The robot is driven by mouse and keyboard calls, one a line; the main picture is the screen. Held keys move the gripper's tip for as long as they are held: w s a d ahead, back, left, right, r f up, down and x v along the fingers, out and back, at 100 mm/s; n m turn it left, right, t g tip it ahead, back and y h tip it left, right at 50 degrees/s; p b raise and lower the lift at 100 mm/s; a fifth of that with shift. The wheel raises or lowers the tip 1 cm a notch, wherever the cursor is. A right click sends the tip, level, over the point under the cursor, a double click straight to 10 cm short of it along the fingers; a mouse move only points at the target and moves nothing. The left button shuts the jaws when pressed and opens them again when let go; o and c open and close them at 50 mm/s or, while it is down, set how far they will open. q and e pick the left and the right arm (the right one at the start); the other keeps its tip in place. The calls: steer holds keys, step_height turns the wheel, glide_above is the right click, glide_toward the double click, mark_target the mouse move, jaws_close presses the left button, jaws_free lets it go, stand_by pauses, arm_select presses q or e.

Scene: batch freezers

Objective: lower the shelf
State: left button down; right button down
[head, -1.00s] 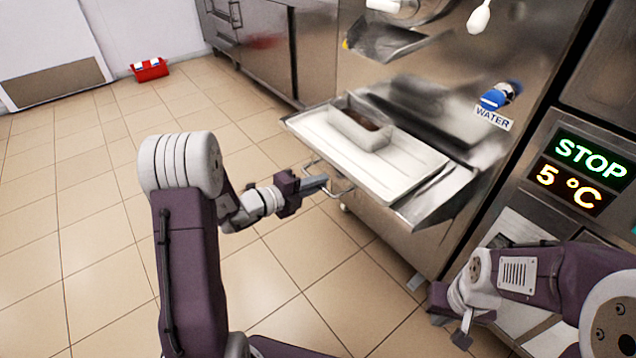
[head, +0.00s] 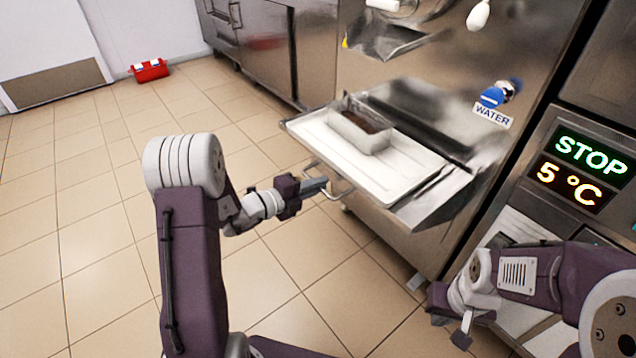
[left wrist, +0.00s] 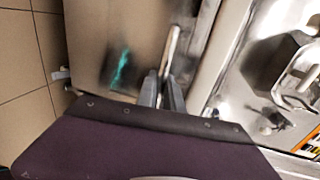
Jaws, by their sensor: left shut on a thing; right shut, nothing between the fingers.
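The shelf (head: 425,176) sticks out from the front of the steel machine, with a white tray and a rectangular pan on top. A thin metal handle bar (head: 338,188) runs under its front edge. My left gripper (head: 325,184) is shut on this bar. In the left wrist view, the fingers (left wrist: 162,92) close at the lower end of the bar (left wrist: 172,50). My right gripper (head: 462,340) is shut and empty at the lower right, in front of the machine and apart from the shelf.
The pan (head: 360,128) holds something dark and stands on the tray (head: 402,172). A blue water knob (head: 493,97) and a STOP 5 °C display (head: 578,168) are on the machines at right. A red box (head: 149,70) lies on the otherwise open floor.

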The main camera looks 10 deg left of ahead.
arm_select(q)
step_height(320, 180, down, 11)
steer(key=b, duration=0.3)
steer(key=shift+s, duration=0.15)
steer(key=c, duration=1.5)
jaws_free()
steer(key=shift+f, duration=0.15)
